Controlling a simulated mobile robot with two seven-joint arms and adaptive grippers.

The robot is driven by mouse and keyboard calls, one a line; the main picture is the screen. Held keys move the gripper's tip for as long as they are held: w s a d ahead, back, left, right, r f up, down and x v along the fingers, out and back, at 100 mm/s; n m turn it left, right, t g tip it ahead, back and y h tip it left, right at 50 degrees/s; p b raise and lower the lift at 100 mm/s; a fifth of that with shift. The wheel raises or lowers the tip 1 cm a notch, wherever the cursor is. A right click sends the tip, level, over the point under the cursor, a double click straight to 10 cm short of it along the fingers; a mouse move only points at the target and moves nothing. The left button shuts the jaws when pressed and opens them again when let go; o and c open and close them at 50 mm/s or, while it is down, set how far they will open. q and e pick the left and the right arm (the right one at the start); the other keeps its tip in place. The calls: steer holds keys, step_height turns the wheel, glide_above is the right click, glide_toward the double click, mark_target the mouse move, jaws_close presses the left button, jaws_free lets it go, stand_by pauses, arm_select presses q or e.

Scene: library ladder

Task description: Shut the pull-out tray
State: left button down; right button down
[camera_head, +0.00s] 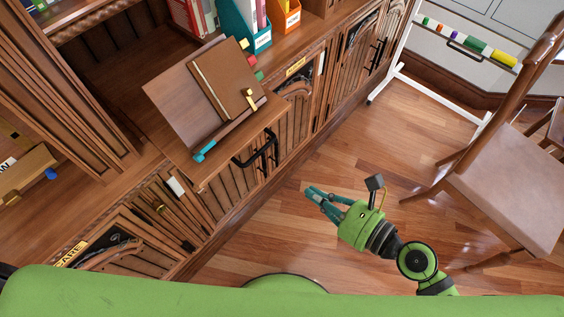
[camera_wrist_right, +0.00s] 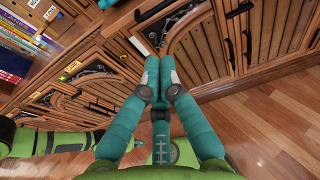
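The pull-out tray (camera_head: 185,165) is a wooden board sticking out from the bookcase, with a black handle (camera_head: 258,150) on its front edge. A tilted book stand (camera_head: 180,95) with a brown book (camera_head: 228,75) rests on it. My right gripper (camera_head: 314,196) has teal fingers and hangs over the floor, right of the tray front and apart from the handle. In the right wrist view my right gripper (camera_wrist_right: 159,65) has its fingers together, with nothing seen between them. A black bar, apparently the tray handle (camera_wrist_right: 160,11), shows beyond the fingertips.
Carved cabinet doors with black handles (camera_head: 376,55) line the bookcase below the tray. A wooden chair (camera_head: 505,190) and a white-framed board (camera_head: 440,100) stand at the right. The wooden floor (camera_head: 300,240) around my right gripper is clear.

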steer(key=r+p+x, duration=0.1)
steer(key=p+x, duration=0.1)
steer(key=x, duration=1.2)
steer(key=shift+a, duration=0.2)
